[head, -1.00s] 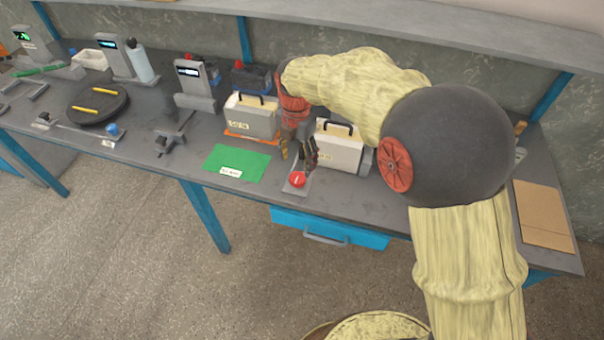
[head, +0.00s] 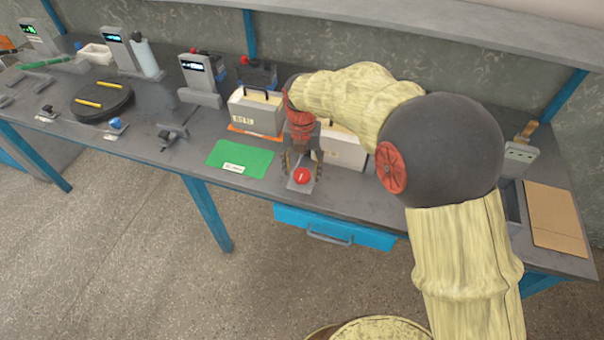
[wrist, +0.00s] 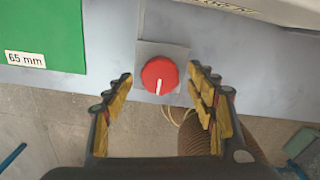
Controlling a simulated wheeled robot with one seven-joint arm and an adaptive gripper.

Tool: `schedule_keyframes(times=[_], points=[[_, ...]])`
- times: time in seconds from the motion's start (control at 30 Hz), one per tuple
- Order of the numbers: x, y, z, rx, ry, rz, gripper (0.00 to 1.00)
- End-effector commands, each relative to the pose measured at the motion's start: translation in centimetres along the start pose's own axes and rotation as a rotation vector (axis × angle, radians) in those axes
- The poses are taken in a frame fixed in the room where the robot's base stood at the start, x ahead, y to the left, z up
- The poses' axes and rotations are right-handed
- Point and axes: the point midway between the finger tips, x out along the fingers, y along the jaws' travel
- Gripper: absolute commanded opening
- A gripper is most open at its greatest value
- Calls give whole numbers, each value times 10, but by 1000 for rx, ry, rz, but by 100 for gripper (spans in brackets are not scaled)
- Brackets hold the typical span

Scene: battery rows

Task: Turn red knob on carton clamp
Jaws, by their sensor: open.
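The red knob (head: 302,175) is round with a white pointer line and sits on a grey plate (head: 293,186) near the bench's front edge. In the wrist view the knob (wrist: 160,75) lies between and a little beyond my fingertips, its white line pointing down toward me. My gripper (head: 302,164) is open over the knob, one finger to each side; the wrist view shows the fingers (wrist: 160,84) apart from it. A white carton (head: 342,148) stands just behind the knob, partly hidden by my gripper and arm.
A green mat (head: 240,158) labelled 65 mm lies left of the knob. Another white carton (head: 255,112) with a black handle stands behind the mat on an orange base. A blue drawer (head: 335,228) hangs below the bench edge. Brown cardboard (head: 556,218) lies at right.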

Motion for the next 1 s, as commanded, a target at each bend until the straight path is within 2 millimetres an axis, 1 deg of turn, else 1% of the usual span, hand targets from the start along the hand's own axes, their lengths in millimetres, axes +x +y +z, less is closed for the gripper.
schedule_keyframes(times=[0.03, 0.1, 0.33, 1.0], points=[[6, 0, 0, 0, 0, 0, 57], [9, 0, 0, 0, 0, 0, 57], [8, 0, 0, 1, -1, 0, 57], [8, 0, 0, 1, -1, 0, 19]])
